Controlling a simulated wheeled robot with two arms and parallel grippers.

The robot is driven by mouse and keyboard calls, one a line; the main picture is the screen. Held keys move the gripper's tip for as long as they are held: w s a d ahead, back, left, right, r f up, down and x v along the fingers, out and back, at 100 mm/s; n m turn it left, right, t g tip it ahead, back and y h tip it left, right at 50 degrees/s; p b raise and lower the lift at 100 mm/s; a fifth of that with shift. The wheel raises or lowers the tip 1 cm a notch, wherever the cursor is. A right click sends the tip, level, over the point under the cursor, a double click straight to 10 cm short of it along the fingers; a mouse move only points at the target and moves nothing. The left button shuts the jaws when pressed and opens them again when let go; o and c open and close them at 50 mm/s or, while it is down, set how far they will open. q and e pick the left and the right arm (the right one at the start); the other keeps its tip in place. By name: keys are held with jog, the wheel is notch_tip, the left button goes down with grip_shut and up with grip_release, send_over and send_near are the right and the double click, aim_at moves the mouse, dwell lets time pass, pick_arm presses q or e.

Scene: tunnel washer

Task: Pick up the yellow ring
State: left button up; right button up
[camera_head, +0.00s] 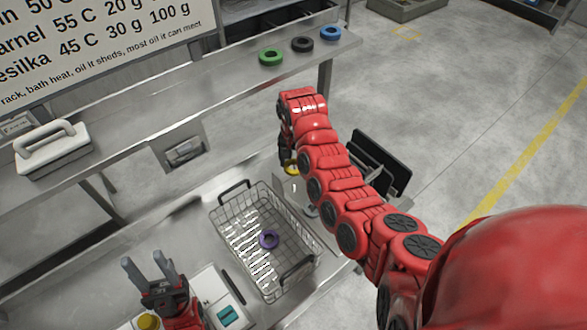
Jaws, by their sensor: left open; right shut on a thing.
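The yellow ring (291,170) shows only in part at the end of my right arm, above the bench near the wire basket's far right corner. My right gripper (287,162) is shut on it, pointing down; the red arm hides most of its fingers. My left gripper (148,265) is open and empty at the lower left, its two grey fingers pointing up, left of the basket.
Green (271,57), black (302,44) and blue (330,33) rings lie on the back shelf. A white-handled block (53,150) stands at left. A black rack (375,165) is beyond my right arm. A yellow round thing (148,321) is at the bottom left.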

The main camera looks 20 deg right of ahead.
jog(key=s+a+p, duration=0.3)
jog(key=s+p, duration=0.1)
jog(key=s, duration=0.4)
jog(key=s+a+p, duration=0.3)
jog(key=s+p, duration=0.1)
jog(key=s, duration=0.5)
jog(key=shift+f, duration=0.25)
jog(key=shift+a+r, duration=0.1)
